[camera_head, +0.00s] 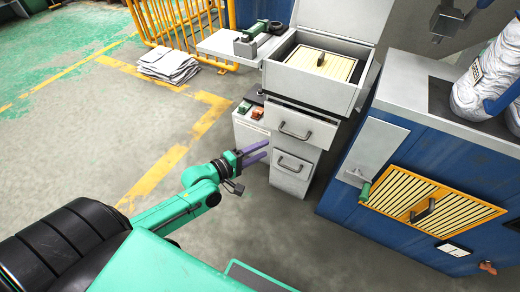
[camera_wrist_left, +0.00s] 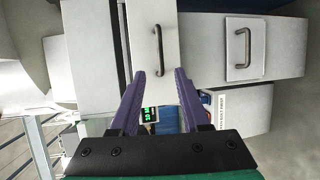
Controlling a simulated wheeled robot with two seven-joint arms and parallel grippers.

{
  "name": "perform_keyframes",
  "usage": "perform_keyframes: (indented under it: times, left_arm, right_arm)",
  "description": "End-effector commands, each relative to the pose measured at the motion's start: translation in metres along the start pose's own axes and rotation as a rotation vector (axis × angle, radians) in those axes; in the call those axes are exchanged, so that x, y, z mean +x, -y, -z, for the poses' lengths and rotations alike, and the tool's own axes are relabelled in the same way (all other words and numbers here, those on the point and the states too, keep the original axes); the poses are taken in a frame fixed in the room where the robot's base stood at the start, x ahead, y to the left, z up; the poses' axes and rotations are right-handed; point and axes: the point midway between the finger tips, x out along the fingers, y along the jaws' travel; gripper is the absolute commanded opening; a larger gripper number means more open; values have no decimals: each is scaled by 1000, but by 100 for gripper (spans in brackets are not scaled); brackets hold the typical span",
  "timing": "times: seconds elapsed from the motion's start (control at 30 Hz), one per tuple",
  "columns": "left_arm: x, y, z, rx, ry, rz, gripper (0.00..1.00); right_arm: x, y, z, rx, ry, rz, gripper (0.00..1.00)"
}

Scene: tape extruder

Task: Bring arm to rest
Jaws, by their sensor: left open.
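My left arm (camera_head: 180,206) is green and reaches in from the lower left in the head view. Its left gripper (camera_head: 262,153) has purple fingers spread apart with nothing between them. It is in front of the grey drawer cabinet (camera_head: 303,152), and I cannot tell the exact gap. In the left wrist view the two purple fingers (camera_wrist_left: 157,92) point at the cabinet front. A drawer with a dark handle (camera_wrist_left: 158,50) shows beyond the fingertips. My right gripper is not in view.
The upper drawer (camera_head: 299,125) stands partly out. An open-lidded box (camera_head: 312,88) tops the cabinet. A control panel (camera_head: 252,116) is beside it. A blue machine with a yellow grille (camera_head: 408,190) stands at the right. Floor (camera_head: 120,160) to the left is mostly clear.

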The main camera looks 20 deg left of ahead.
Motion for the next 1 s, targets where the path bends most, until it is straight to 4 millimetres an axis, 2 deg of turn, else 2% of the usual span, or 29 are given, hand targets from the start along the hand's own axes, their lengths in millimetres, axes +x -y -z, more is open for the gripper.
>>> perform_keyframes:
  times: [0.27, 0.37, 0.47, 0.57, 0.6, 0.67, 0.7, 0.8, 0.9, 1.0]
  left_arm:
    - [0, 0, 0, 0, 0, 1, 46]
    - [0, 10, 4, 30, -12, 24, 46]
    - [-5, 56, 19, 175, -50, 138, 46]
    - [-23, 137, 35, 423, -59, 365, 46]
    - [-34, 173, 37, 527, -37, 470, 46]
    - [-53, 220, 35, 664, 21, 615, 46]
    - [-66, 248, 31, 742, 71, 700, 46]
    - [-99, 305, 16, 899, 221, 876, 46]
    - [-131, 350, -6, 1017, 394, 1007, 46]
    - [-163, 385, -31, 1113, 586, 1103, 46]
  right_arm:
    - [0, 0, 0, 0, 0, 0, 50]
    - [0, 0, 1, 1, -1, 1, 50]
    - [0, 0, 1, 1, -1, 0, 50]
    - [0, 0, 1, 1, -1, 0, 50]
    - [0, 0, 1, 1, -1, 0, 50]
    - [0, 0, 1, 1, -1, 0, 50]
    - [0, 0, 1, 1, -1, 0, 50]
    - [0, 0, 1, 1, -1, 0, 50]
    - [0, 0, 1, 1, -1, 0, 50]
    - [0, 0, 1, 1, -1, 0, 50]
